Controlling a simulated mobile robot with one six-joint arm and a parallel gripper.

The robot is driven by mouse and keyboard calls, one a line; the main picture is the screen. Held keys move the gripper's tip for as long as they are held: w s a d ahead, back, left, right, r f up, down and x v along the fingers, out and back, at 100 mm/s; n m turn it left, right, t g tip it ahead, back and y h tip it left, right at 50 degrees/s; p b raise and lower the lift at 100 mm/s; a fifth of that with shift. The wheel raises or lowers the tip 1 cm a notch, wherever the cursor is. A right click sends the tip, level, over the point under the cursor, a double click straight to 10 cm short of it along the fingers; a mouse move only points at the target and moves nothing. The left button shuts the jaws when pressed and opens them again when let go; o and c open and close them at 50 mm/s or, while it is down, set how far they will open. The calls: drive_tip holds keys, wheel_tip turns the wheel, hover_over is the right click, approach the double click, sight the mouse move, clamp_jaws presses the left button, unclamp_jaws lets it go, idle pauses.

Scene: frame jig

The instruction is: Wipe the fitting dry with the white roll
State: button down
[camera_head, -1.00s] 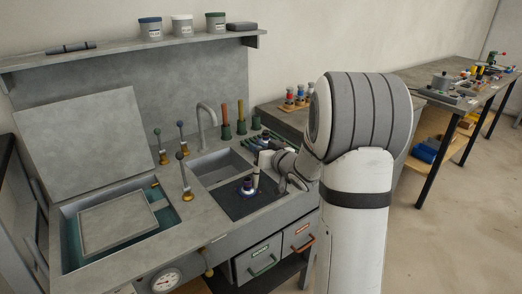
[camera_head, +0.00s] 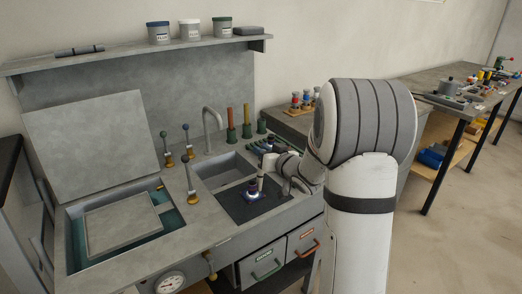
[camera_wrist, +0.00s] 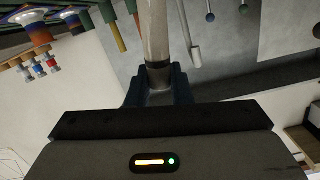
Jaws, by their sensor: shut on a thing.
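The white roll (camera_head: 260,182) is upright in my gripper, over the dark mat. In the wrist view the pale roll (camera_wrist: 155,32) stands between the dark blue fingers of my gripper (camera_wrist: 158,85), which are shut on its dark-banded end. The fitting (camera_head: 252,191), a small purple and pale round piece, sits on the dark mat (camera_head: 238,209) just left of the roll. They look very close; I cannot tell whether they touch. The far side of my gripper is hidden by my arm in the head view.
A sink (camera_head: 212,172) with a tap (camera_head: 211,128) lies behind the mat. Upright green and orange-handled tools (camera_head: 231,127) and several colored pieces (camera_head: 305,101) stand behind my arm. Levers (camera_head: 189,170) rise left of the mat, beside an open basin (camera_head: 78,238).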

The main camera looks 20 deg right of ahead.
drive_tip(key=v, duration=0.3)
drive_tip(key=shift+s+f, duration=0.2)
idle(2.9)
drive_tip(key=shift+r, duration=0.1)
wheel_tip(320, 180, up, 7)
drive_tip(key=p, duration=0.5)
drive_tip(key=shift+p, duration=0.3)
